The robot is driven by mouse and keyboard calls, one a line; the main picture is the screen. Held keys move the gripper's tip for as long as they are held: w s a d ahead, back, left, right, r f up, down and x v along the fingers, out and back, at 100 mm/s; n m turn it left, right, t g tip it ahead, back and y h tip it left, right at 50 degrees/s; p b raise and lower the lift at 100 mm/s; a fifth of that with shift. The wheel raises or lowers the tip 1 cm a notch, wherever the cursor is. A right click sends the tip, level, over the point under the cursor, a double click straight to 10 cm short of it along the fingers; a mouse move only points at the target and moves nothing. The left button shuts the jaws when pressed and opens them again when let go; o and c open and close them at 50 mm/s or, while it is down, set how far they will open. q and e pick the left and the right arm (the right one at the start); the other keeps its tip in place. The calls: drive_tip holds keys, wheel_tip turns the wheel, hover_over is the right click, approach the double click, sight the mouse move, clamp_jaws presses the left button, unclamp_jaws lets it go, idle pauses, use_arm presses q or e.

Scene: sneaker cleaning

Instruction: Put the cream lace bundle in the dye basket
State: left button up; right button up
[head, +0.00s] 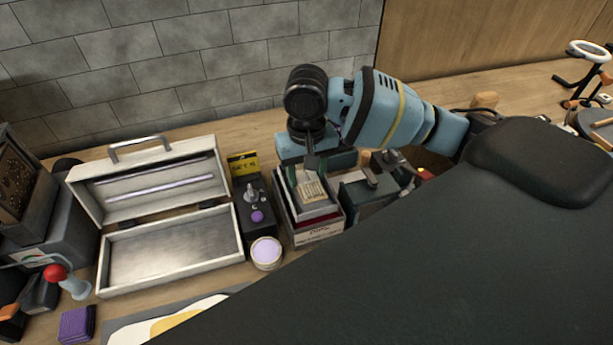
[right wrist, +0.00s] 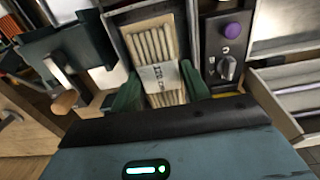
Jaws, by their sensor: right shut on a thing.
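The cream lace bundle (head: 312,191) carries a pale paper band. In the right wrist view the bundle (right wrist: 157,55) shows its parallel cream laces between two green fingers. My right gripper (head: 311,172) is shut on the bundle from above; the fingers also show in the right wrist view (right wrist: 163,90). The bundle is at the opening of a box (head: 319,230) with a pale, lettered front and a dark red edge; I cannot tell whether it touches the inside. No container is clearly marked as the dye basket. My left gripper is not in view.
A dark device with a purple knob (head: 257,216) stands close left of the box, with a lilac-topped jar (head: 266,252) in front. An open, empty white case (head: 170,253) lies further left. Dark containers (head: 364,194) crowd the right side. A wall rises behind.

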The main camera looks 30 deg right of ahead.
sight(306, 176)
drive_tip(key=shift+f, duration=0.9)
drive_tip(key=o, duration=0.7)
drive_tip(key=shift+f, duration=0.15)
wheel_tip(306, 176, up, 12)
drive_tip(key=shift+r, duration=0.2)
